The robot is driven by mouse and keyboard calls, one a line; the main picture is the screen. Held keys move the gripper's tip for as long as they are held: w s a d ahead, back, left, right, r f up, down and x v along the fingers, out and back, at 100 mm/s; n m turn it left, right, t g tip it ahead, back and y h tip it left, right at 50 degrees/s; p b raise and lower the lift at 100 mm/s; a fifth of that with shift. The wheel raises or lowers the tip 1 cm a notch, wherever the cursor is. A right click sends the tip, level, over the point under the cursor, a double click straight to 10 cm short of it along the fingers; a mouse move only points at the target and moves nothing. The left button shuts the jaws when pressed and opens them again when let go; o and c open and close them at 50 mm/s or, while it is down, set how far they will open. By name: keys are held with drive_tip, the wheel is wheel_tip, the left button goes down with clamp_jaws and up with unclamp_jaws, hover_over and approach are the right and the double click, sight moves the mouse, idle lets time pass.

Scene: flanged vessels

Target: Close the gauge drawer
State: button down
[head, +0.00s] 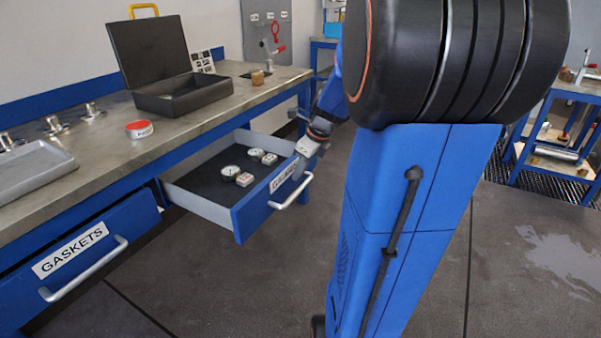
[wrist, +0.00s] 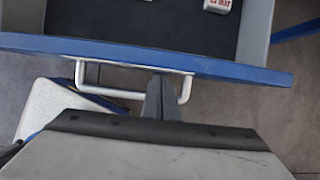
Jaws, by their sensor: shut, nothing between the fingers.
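The gauge drawer (head: 242,212) stands pulled out from under the workbench, with a blue front, grey sides and a label partly hidden by my gripper. Several round gauges and small boxes lie on its dark floor. Its silver bar handle (head: 293,192) also shows in the wrist view (wrist: 112,92). My gripper (wrist: 161,83) is shut and empty, with its fingertips at the drawer's front by the right part of the handle. I cannot tell whether they touch the front. In the head view my gripper (head: 310,147) is small and partly hidden by my arm.
The gaskets drawer (head: 75,250) is at the lower left with its own handle. The workbench top (head: 190,125) carries an open black case (head: 190,92), a red-and-white tin (head: 139,129) and a grey tray (head: 30,165). Open floor lies in front of the drawers.

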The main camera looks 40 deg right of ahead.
drive_tip(key=w+a, duration=0.3)
drive_tip(key=w, duration=0.5)
drive_tip(key=w+a, duration=0.3)
drive_tip(key=w, duration=0.5)
drive_tip(key=w+a, duration=0.3)
drive_tip(key=w, duration=0.5)
drive_tip(key=shift+w, duration=0.4)
drive_tip(key=shift+w+r, duration=0.1)
drive_tip(key=shift+w, duration=0.1)
